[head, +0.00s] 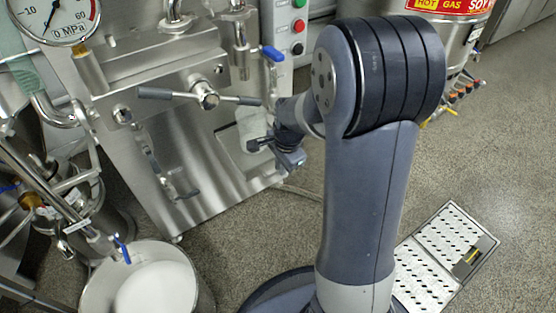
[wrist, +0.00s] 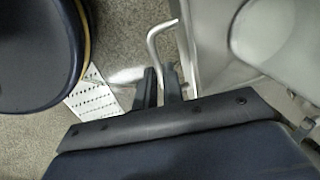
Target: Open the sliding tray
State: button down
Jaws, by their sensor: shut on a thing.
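My gripper (wrist: 161,84) is shut on a bent metal bar handle (wrist: 153,48), which rises between its two dark fingers in the wrist view. The handle stands beside a bright metal edge that looks like part of the sliding tray (wrist: 212,82). A pale rounded container (wrist: 272,38) is just right of it. In the head view my gripper (head: 262,147) is low at the right side of the steel machine (head: 190,130), in front of a recess with a pale object (head: 252,126). The handle is hidden there, and how far the tray is out I cannot tell.
A lever handle (head: 208,98) sticks out from the machine front above my gripper. A steel pot (head: 90,295) with white contents stands lower left. A perforated floor grate (head: 450,245) lies at right. Speckled floor (head: 240,235) is clear in front of the machine.

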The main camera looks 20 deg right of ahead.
jog(key=s+d+p, duration=0.1)
jog(key=s+d, duration=0.1)
jog(key=s, duration=0.5)
jog(key=s+d, duration=0.2)
jog(key=s, duration=0.5)
jog(key=shift+s+d+p, duration=0.2)
jog(key=shift+d+p, duration=0.15)
jog(key=c, duration=1.5)
grip_release()
jog(key=r+p, duration=0.2)
jog(key=r, duration=0.1)
jog(key=s+r+p, duration=0.1)
jog(key=r, duration=0.3)
jog(key=r+p, duration=0.2)
jog(key=r, duration=0.1)
jog(key=shift+s+d+r+p, duration=0.3)
jog(key=shift+s+r, duration=0.05)
jog(key=f+b, duration=0.2)
jog(key=f, duration=0.1)
jog(key=w+f+b, duration=0.1)
jog(key=f, duration=0.3)
jog(key=w+f+b, duration=0.1)
jog(key=f+b, duration=0.1)
jog(key=f, duration=0.1)
jog(key=shift+a+f+b, duration=0.3)
jog(key=shift+a+f, duration=0.05)
